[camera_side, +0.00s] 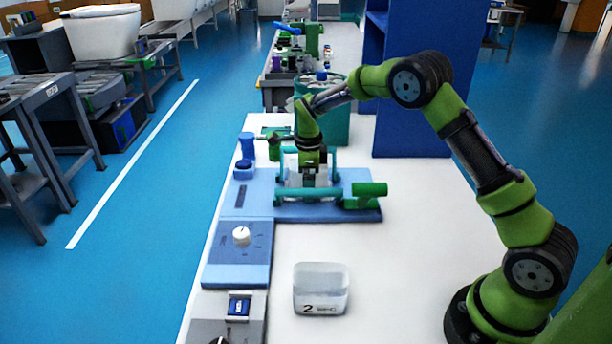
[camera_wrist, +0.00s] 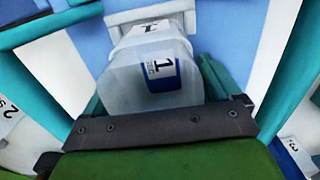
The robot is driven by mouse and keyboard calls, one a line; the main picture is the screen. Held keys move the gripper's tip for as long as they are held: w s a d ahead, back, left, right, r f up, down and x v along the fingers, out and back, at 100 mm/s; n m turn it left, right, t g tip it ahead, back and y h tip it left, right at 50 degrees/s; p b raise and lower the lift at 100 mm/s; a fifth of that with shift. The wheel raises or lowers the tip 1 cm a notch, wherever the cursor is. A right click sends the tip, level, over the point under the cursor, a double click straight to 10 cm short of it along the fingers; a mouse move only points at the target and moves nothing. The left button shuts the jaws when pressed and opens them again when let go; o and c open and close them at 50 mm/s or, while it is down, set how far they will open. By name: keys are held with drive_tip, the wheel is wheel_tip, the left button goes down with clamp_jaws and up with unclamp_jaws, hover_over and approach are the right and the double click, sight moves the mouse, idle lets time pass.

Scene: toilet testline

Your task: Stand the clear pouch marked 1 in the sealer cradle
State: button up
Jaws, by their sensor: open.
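The clear pouch marked 1 (camera_wrist: 150,78) shows in the wrist view, translucent with a blue and white label, just ahead of my gripper. Teal parts lie on both sides of it. In the side view my gripper (camera_side: 311,176) points down into the teal frame of the sealer cradle (camera_side: 336,160), on a blue base. It is open. A pale shape inside the frame is partly hidden by my gripper there. I cannot tell whether the pouch's bottom rests on the cradle, or whether the fingers touch it.
A clear container marked 2 (camera_side: 321,290) stands on the white bench in front. A green cylinder (camera_side: 369,189) sits at the sealer's right end. A knob panel (camera_side: 239,240) is at left, a teal drum (camera_side: 330,115) and blue partition (camera_side: 415,100) behind. Bench front right is clear.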

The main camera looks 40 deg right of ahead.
wheel_tip(320, 180, up, 11)
drive_tip(key=shift+r, duration=0.1)
drive_tip(key=s+a+r+n+t+y, duration=0.2)
drive_tip(key=s+a+r+n+t, duration=0.25)
drive_tip(key=s+r+n, duration=0.85)
drive_tip(key=s+a+f+n+t, duration=0.1)
drive_tip(key=s+a+n, duration=0.1)
drive_tip(key=s+n, duration=0.3)
drive_tip(key=s+a+f+n+t, duration=0.1)
drive_tip(key=s+n, duration=0.4)
drive_tip(key=s, duration=0.5)
drive_tip(key=shift+a+f+t, duration=0.35)
drive_tip(key=shift+a+f, duration=0.1)
drive_tip(key=shift+f, duration=0.05)
